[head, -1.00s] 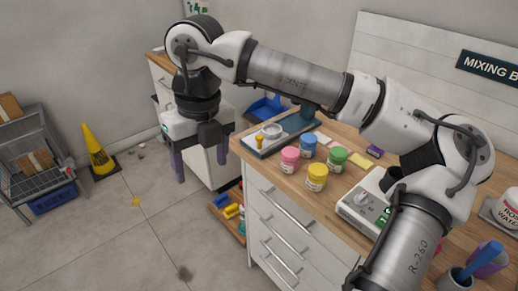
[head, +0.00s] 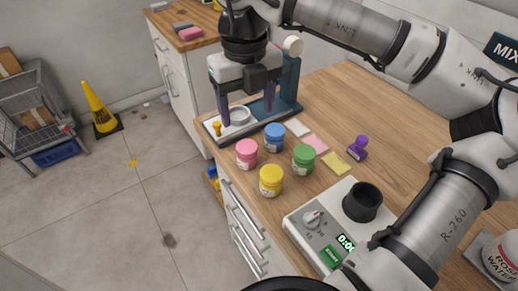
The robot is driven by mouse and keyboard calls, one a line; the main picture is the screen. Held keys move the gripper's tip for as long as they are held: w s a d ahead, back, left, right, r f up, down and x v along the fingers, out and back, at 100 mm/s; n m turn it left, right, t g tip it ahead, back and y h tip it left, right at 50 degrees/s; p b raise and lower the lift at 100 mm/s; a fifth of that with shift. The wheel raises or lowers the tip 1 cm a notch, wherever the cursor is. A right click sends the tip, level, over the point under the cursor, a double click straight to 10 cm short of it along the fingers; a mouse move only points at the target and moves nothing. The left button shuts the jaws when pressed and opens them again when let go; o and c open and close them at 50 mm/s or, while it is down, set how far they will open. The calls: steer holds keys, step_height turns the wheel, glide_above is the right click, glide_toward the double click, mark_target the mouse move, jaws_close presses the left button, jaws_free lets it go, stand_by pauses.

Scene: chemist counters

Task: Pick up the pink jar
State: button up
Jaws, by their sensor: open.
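The pink jar (head: 247,153) stands upright on the wooden counter near its left front edge, with a pink lid and a pale label. My gripper (head: 247,118) is above and behind it, pointing down, with its two purple fingers spread wide and nothing between them that I can see as held. The fingers hang in front of the dark blue press stand, near its round metal plate. The pink jar is apart from the fingers.
A blue jar (head: 274,137), a green jar (head: 303,158) and a yellow jar (head: 271,180) stand close beside the pink one. The press stand (head: 289,88) is behind. A purple stamp (head: 358,147), coloured notes (head: 316,143) and a timer device (head: 325,232) lie to the right.

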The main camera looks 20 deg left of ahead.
mark_target(247, 146)
step_height(247, 146, down, 8)
steer(key=shift+f+p, duration=0.1)
steer(key=shift+p, duration=0.5)
steer(key=shift+w+a+f+p, duration=0.15)
steer(key=shift+f+p, duration=0.35)
steer(key=shift+f, duration=0.9)
steer(key=shift+s+a+f+p, duration=0.15)
steer(key=shift+f+p, duration=0.35)
steer(key=shift+f, duration=0.85)
steer(key=shift+w, duration=0.1)
steer(key=c, duration=1.1)
steer(key=shift+o, duration=0.2)
steer(key=shift+r, duration=0.1)
